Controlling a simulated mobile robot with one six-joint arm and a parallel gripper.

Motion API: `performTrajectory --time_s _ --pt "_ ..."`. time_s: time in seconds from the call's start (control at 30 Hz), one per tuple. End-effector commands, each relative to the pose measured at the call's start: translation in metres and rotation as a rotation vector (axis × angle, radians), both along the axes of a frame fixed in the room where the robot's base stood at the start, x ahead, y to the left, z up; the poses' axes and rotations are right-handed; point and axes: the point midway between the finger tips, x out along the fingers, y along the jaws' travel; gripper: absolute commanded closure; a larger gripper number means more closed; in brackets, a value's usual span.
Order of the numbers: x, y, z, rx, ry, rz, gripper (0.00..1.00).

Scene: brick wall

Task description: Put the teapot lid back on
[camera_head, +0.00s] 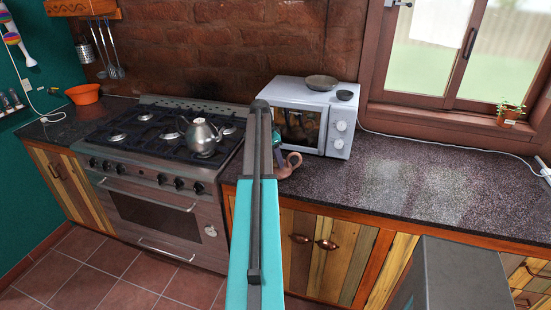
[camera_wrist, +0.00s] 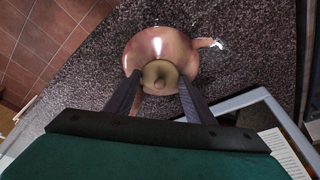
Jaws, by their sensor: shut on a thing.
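A copper-brown teapot (camera_wrist: 150,47) stands on the dark speckled counter, seen from above in the wrist view. In the head view its handle or spout side (camera_head: 290,166) shows next to the microwave, and my arm hides much of the rest. A small olive-tan lid with a round knob (camera_wrist: 160,83) is over the middle of the teapot. My gripper (camera_wrist: 161,77) points down with its two dark fingers on either side of the lid, shut on it. I cannot tell whether the lid rests on the rim or is held just above it.
A white microwave (camera_head: 311,112) with two bowls on top stands just behind the teapot. A metal kettle (camera_head: 202,138) sits on the stove at left. The counter (camera_head: 430,185) to the right is clear. A potted plant (camera_head: 509,114) stands by the window.

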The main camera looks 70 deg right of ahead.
Motion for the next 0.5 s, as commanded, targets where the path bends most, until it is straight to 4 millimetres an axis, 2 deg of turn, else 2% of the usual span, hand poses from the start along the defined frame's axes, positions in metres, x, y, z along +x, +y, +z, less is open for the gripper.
performTrajectory --time_s 0.17,0.2,0.3,0.5 --pt "0.0000 0.0000 0.0001 0.000 0.000 0.000 0.73" --pt "0.0000 0.0000 0.0001 0.000 0.000 0.000 0.48" --pt "0.0000 0.0000 0.0001 0.000 0.000 0.000 0.31" --pt "0.0001 0.0001 0.0001 0.000 0.000 0.000 0.30"
